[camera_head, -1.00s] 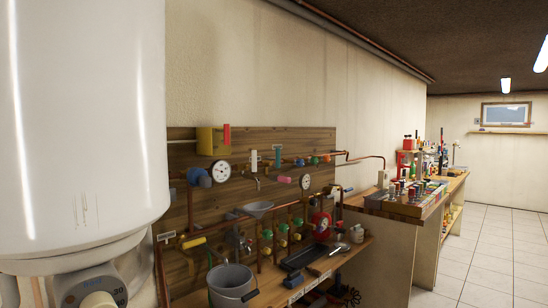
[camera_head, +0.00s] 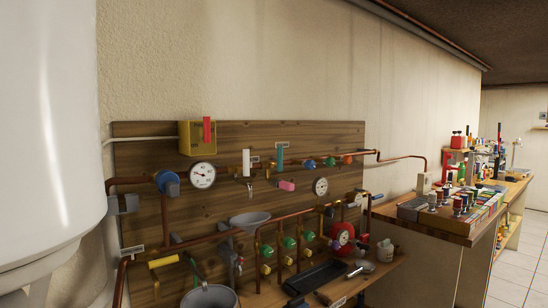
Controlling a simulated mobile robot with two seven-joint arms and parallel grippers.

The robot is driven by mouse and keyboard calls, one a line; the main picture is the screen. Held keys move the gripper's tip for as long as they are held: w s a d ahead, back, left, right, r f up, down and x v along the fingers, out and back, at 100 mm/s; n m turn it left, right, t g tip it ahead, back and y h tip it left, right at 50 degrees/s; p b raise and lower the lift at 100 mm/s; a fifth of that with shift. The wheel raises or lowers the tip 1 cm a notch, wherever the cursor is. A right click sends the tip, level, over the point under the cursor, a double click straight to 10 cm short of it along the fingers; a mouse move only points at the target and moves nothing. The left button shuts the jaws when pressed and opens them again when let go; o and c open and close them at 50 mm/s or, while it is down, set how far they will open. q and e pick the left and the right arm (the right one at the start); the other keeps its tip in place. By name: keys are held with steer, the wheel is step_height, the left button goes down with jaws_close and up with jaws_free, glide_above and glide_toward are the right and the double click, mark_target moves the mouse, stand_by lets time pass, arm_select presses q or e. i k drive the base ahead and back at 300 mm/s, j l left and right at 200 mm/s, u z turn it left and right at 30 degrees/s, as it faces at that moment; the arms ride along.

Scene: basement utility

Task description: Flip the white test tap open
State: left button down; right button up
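The white test tap (camera_head: 246,163) is on the copper pipe that runs across the wooden board, right of the upper round gauge. Its white lever looks upright, and a small spout (camera_head: 251,190) hangs below it. A small label sits just right of the lever. Neither of my grippers is in view.
A yellow box with a red lever (camera_head: 207,130), a white gauge (camera_head: 203,175), a teal lever (camera_head: 279,155) and a pink handle (camera_head: 287,185) surround the tap. Below are a grey funnel (camera_head: 250,220), a bucket (camera_head: 210,297) and a black tray (camera_head: 315,276). A white tank (camera_head: 45,130) fills the left.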

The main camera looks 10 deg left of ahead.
mark_target(245, 170)
steer(key=i+l, duration=0.85)
steer(key=i+j, duration=0.05)
steer(key=i, duration=0.05)
